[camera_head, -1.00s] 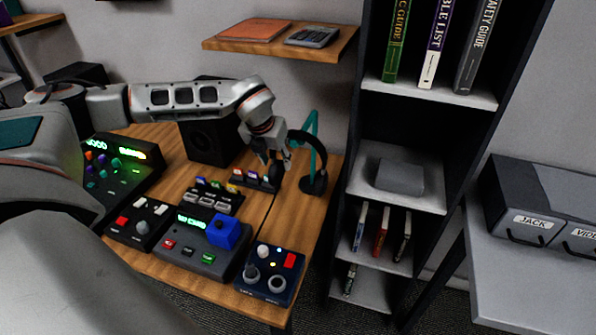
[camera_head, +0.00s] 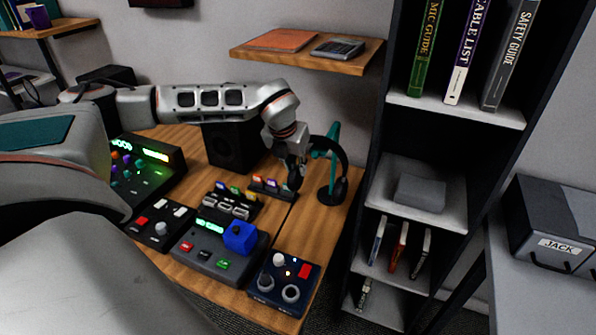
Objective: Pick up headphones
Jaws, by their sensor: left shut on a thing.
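The black headphones (camera_head: 341,188) are at the back right of the wooden desk, by a teal stand (camera_head: 334,165). Their band arches beside the stand's upright and one ear cup hangs near its base. My left gripper (camera_head: 296,178) reaches down from the left and is shut on the headphones at the left ear cup side. Its fingers and that cup overlap as dark shapes, so the exact contact is hard to see. Whether the band is clear of the stand's hook cannot be told. My right gripper is not in view.
A black speaker (camera_head: 228,147) stands behind my left forearm. Control boxes (camera_head: 284,281) and a rack of small coloured items (camera_head: 270,187) fill the desk's front and middle. A wall shelf (camera_head: 310,58) hangs above. A tall dark bookcase (camera_head: 377,130) stands close on the right.

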